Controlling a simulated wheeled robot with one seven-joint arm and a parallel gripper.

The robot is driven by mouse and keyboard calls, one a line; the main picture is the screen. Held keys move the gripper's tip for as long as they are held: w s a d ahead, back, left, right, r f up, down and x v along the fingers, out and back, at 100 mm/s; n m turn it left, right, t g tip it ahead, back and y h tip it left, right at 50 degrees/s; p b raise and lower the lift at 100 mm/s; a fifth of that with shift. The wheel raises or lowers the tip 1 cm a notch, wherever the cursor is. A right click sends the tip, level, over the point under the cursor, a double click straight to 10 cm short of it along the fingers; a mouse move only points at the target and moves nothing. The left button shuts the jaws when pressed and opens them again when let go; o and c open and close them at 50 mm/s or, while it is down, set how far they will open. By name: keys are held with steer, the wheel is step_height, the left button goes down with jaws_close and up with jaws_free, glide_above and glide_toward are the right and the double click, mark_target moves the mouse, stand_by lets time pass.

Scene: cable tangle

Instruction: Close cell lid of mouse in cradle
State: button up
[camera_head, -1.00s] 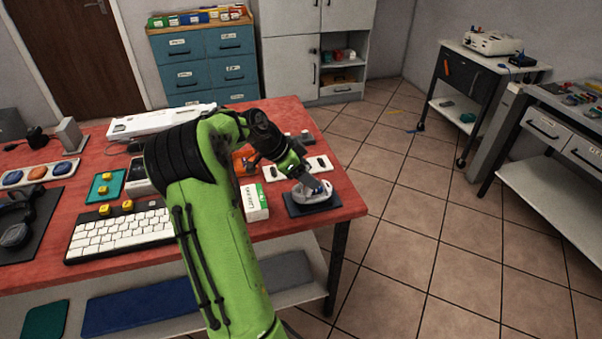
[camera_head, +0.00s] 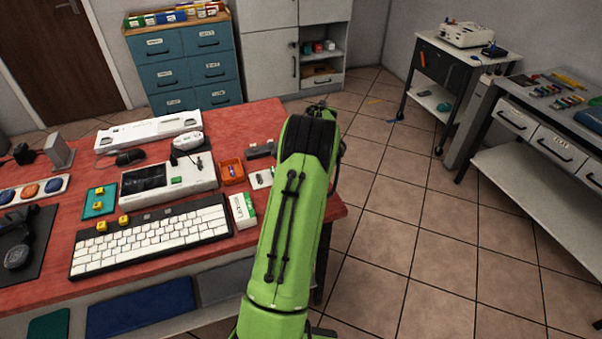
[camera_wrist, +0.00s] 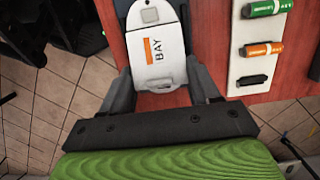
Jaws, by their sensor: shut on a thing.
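In the wrist view a white mouse (camera_wrist: 157,60) lies between the two fingers of my gripper (camera_wrist: 163,92). The gripper is shut on it, one dark finger along each side. A panel marked BAY with an orange patch faces the camera, and a small metallic-looking part (camera_wrist: 149,15) shows near the top edge. I cannot tell whether the cell lid is open or shut. In the head view my arm hides the gripper, the mouse and the cradle. I do not clearly make out the cradle in the wrist view.
A white tray (camera_wrist: 236,78) holding green, orange and black items lies right of the mouse in the wrist view. In the head view, a keyboard (camera_head: 152,242), a white-and-green box (camera_head: 243,211) and an orange bin (camera_head: 231,172) crowd the red table (camera_head: 240,118). Floor is open to the right.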

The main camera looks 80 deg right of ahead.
steer(key=shift+f+t+y+p, duration=0.2)
steer(key=shift+t+y+p, duration=0.15)
steer(key=shift+p, duration=0.3)
steer(key=shift+f, duration=0.15)
steer(key=o, duration=1.1)
steer(key=shift+c, duration=0.2)
steer(key=p+v, duration=0.4)
steer(key=v, duration=1.2)
steer(key=shift+a, duration=0.1)
